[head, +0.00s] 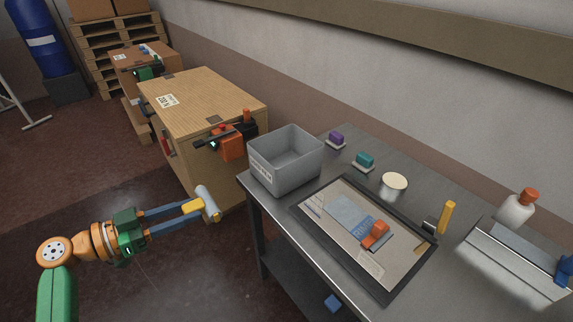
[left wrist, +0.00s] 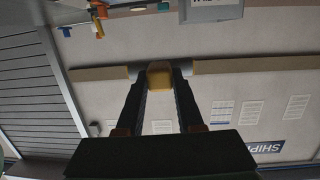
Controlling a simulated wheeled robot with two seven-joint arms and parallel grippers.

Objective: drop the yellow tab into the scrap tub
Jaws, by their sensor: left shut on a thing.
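My left gripper (head: 196,207) is shut on a yellow tab (head: 190,207), which has a pale grey cylindrical bar across its outer end. The tab also shows between the fingertips in the left wrist view (left wrist: 160,80). It is held in the air, left of the table and apart from it. The scrap tub appears to be the grey open-topped box (head: 266,176) with a white label, on the table's far left corner. The gripper is left of the tub and lower in the picture. The tub's floor is hidden. My right gripper is not in view.
A dark-framed mat (head: 397,292) with an orange-handled piece (head: 375,234) lies on the grey table. Purple (head: 336,138) and teal (head: 364,160) pieces, a cream round container (head: 394,184) and an upright yellow item (head: 447,217) stand nearby. A wooden crate (head: 205,103) stands behind the gripper.

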